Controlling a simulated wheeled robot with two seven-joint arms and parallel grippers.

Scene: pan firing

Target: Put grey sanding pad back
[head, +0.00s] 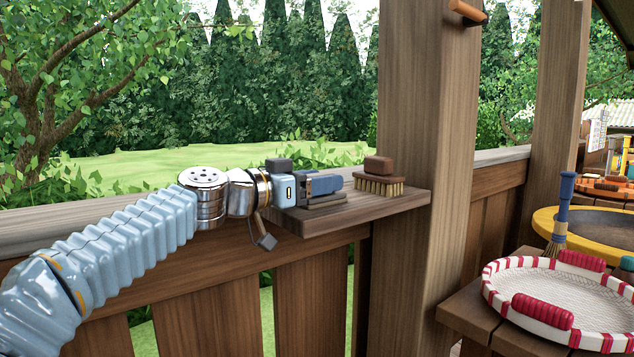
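A flat grey-brown slab (327,202), which looks like the grey sanding pad, is on the small wooden shelf (400,202) on the fence. My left gripper (338,183) is directly over it, pointing right, and hides most of its top. I cannot tell whether the fingers touch the pad or hold it, nor how far apart they are. A small dark grey block (279,164) shows just behind the gripper body; I cannot tell what it belongs to. My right gripper is out of view.
A bristle brush (380,184) with a brown knob stands on the shelf just right of my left gripper. A thick wooden post (425,120) rises behind it. At the lower right are a red-and-white tray (490,289), a blue-handled brush (563,205) and a yellow-rimmed pan (545,224).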

